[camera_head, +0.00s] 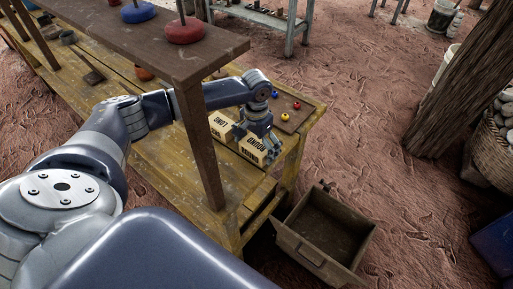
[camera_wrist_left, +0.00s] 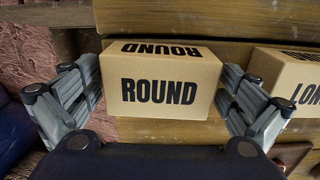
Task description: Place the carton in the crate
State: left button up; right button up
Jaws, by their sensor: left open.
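A tan carton marked ROUND (camera_head: 255,149) lies on the yellow wooden bench near its right end. Beside it to the left is a similar carton marked LONG (camera_head: 222,125). My left gripper (camera_head: 262,138) is over the ROUND carton, pointing down. In the left wrist view the ROUND carton (camera_wrist_left: 160,88) sits between the spread, open fingers, and the LONG carton (camera_wrist_left: 290,82) is at the right. I cannot tell whether the fingers touch the carton. An open, empty-looking brown crate (camera_head: 322,232) stands on the ground beyond the bench's right end. My right gripper is not in view.
A dark raised shelf (camera_head: 160,45) with a post (camera_head: 204,150) crosses above the bench, carrying red and blue rings. A small board with coloured pegs (camera_head: 292,112) lies at the bench's far right. A tree trunk (camera_head: 450,95) stands right; the ground between is clear.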

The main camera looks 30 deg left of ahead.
pick_arm(q)
jog(key=c, duration=1.3)
